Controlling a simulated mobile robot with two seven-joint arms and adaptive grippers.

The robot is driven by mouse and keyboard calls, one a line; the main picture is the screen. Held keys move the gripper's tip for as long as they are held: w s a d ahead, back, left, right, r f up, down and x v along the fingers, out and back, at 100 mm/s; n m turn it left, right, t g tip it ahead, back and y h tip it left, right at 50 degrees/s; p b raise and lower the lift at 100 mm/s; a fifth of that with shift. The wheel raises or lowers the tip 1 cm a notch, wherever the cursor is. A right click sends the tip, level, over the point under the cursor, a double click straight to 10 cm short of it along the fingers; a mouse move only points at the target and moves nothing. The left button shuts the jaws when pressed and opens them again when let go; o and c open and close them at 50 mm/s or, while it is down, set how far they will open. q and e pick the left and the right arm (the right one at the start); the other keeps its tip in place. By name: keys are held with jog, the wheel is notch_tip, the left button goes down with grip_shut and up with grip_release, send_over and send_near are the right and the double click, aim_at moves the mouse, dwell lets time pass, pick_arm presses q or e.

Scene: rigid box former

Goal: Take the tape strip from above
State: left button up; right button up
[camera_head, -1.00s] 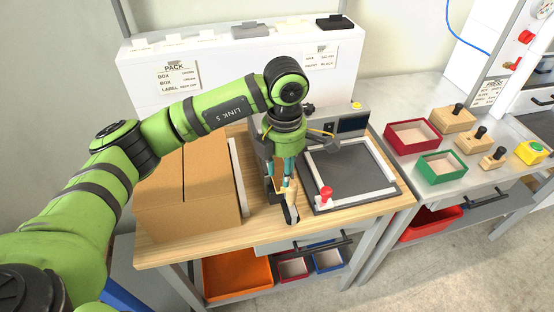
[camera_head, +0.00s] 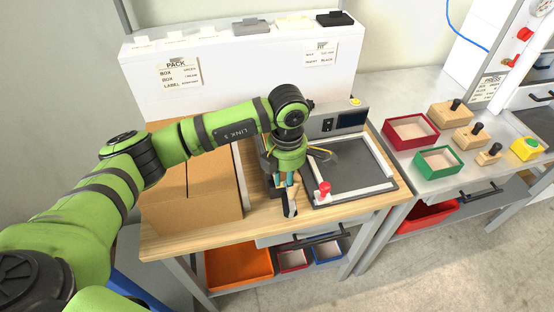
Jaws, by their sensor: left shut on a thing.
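My left gripper (camera_head: 286,182) points down over the bench, just right of the cardboard box (camera_head: 195,185) and left of the framed grey pad. Its fingers are closed on a small tan piece, apparently the tape strip (camera_head: 292,203), at their tips. The dark dispenser-like body around it is mostly hidden behind the gripper and wrist, so I cannot tell whether the strip still touches it. My right gripper is not in view.
The grey framed pad (camera_head: 387,183) with a red knob (camera_head: 324,188) lies close on the right. A small screen unit (camera_head: 350,120) stands behind it. Red (camera_head: 436,132) and green (camera_head: 458,159) trays sit on the right bench. Bins hang below.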

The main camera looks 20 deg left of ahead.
pick_arm(q)
jog(key=shift+w+r+b, duration=0.15)
jog(key=shift+r+b, duration=0.45)
jog(key=shift+r, duration=0.15)
grip_shut()
notch_tip(320, 180, up, 2)
jog(key=shift+d+r+b, duration=0.15)
jog(key=shift+r+b, duration=0.1)
jog(key=shift+b, duration=0.45)
jog(key=w+d+r+b, duration=0.1)
jog(key=d+r+b, duration=0.3)
jog(key=d+r, duration=0.3)
jog(key=d, duration=0.4)
jog(key=shift+w, duration=0.35)
jog(key=o, duration=1.4)
grip_release()
jog(key=shift+d, duration=0.1)
